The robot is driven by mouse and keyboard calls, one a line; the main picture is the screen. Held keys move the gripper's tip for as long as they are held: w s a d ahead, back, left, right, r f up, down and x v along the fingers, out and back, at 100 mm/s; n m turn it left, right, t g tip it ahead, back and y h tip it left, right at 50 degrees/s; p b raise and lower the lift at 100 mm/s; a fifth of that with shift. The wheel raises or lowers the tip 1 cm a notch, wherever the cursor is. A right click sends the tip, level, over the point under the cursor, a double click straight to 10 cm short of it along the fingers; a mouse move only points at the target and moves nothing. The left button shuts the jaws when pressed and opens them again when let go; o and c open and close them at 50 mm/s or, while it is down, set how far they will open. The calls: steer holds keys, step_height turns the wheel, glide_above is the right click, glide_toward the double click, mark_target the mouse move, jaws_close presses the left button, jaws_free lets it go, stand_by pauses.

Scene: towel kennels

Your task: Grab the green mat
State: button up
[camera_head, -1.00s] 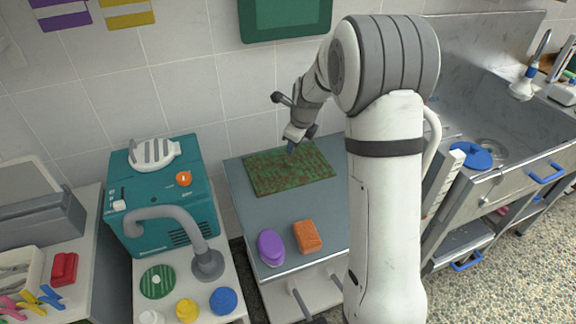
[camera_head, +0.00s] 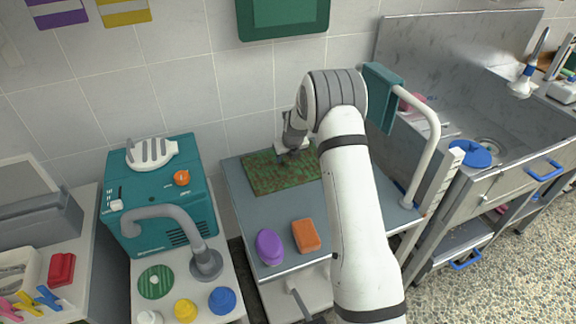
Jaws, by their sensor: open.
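The green mat (camera_head: 262,181), mottled green and brown, lies flat at the back of the grey table top, near the tiled wall. My gripper (camera_head: 290,158) is over the mat's right half, close above it or touching it; I cannot tell which. The fingers are small and partly hidden by my wrist, but they are open and hold nothing. My arm hides the mat's right edge.
A purple oval object (camera_head: 270,246) and an orange block (camera_head: 306,236) stand at the table's front. A teal machine (camera_head: 157,190) stands to the left.

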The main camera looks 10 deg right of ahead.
steer(key=shift+x, duration=0.9)
jaws_close()
steer(key=shift+r, duration=0.1)
